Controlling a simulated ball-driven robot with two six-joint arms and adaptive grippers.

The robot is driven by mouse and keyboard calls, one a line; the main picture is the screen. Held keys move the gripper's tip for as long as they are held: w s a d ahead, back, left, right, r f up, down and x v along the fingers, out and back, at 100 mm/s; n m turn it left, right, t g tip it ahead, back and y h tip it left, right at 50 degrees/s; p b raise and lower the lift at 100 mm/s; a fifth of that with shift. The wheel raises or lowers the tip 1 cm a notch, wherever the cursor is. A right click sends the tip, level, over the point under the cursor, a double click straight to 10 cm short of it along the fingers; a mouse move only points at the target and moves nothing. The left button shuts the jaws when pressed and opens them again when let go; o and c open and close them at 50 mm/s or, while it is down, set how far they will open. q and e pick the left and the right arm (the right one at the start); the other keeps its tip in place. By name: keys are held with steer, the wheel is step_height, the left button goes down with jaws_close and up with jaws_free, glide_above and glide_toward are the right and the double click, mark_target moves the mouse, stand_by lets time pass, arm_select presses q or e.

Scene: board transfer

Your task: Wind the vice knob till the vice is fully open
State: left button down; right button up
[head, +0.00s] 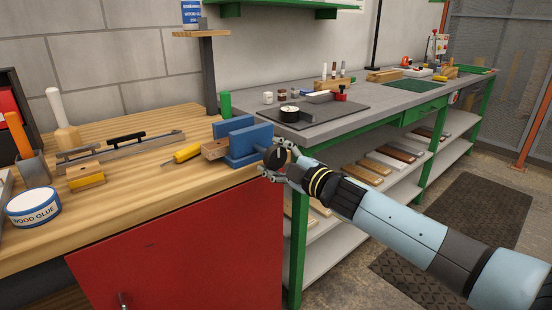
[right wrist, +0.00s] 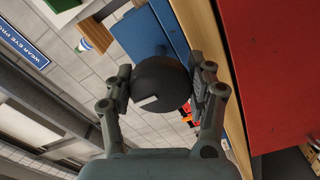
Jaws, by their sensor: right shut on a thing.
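The blue vice (head: 243,138) is mounted at the right end of the wooden bench. A wooden block (head: 214,149) sits at its left side, by the blue jaws; I cannot tell whether it is clamped. The dark round vice knob (head: 276,157) faces right, towards my right arm. My right gripper (head: 284,167) is shut on the knob. In the right wrist view the knob (right wrist: 161,84) has a pale mark on its face and sits between both fingers (right wrist: 160,88), with the blue vice body (right wrist: 160,35) behind it. My left gripper is not in view.
A yellow-handled tool (head: 186,153), a long clamp (head: 120,148), a mallet (head: 62,120) and a wood glue tub (head: 33,207) lie on the wooden bench. A red cabinet front (head: 190,250) is below. A grey workbench (head: 340,125) with green legs stands behind my right arm.

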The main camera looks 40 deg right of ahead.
stand_by(0.3)
steer(key=o, duration=1.2)
steer(key=shift+c, duration=0.2)
steer(key=s, duration=1.2)
steer(key=shift+d, duration=0.45)
